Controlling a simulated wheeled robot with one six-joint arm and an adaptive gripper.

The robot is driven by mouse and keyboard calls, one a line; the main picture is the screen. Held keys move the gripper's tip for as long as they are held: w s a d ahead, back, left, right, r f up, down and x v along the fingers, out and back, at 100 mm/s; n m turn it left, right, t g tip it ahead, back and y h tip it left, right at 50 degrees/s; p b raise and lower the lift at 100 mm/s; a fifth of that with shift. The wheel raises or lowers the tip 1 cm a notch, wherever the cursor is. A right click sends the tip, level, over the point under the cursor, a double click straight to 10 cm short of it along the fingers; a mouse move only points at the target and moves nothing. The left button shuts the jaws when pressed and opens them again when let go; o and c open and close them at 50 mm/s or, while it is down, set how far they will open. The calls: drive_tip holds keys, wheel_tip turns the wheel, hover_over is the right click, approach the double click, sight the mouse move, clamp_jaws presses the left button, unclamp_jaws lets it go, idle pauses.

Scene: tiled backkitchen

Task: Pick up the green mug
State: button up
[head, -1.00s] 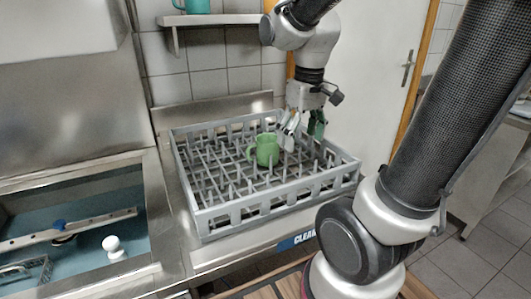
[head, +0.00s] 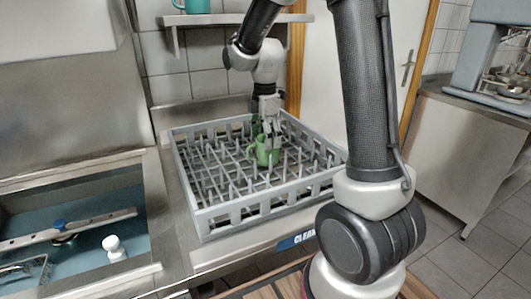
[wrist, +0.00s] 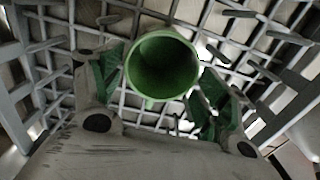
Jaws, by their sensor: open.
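The green mug (head: 264,153) stands in the grey dish rack, with its handle toward the left in the head view. In the wrist view I look into the mug's open mouth (wrist: 162,64), which lies between and just beyond my two green-padded fingertips. My gripper (wrist: 160,92) is open, with one finger on each side of the mug and a gap showing on both sides. In the head view my gripper (head: 267,132) points down at the mug from behind it and partly overlaps it. I cannot tell whether a finger touches the mug.
The grey dish rack (head: 208,222) has upright pegs around the mug and raised side walls. A sink (head: 75,215) with a white knob-like object (head: 113,247) lies to the left. A wall shelf (head: 235,19) with a teal cup (head: 192,5) is above the rack.

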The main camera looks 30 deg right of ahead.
wheel_tip(320, 180, down, 5)
drive_tip(key=shift+d+r, duration=0.1)
drive_tip(key=shift+c, duration=0.3)
drive_tip(key=c, duration=0.9)
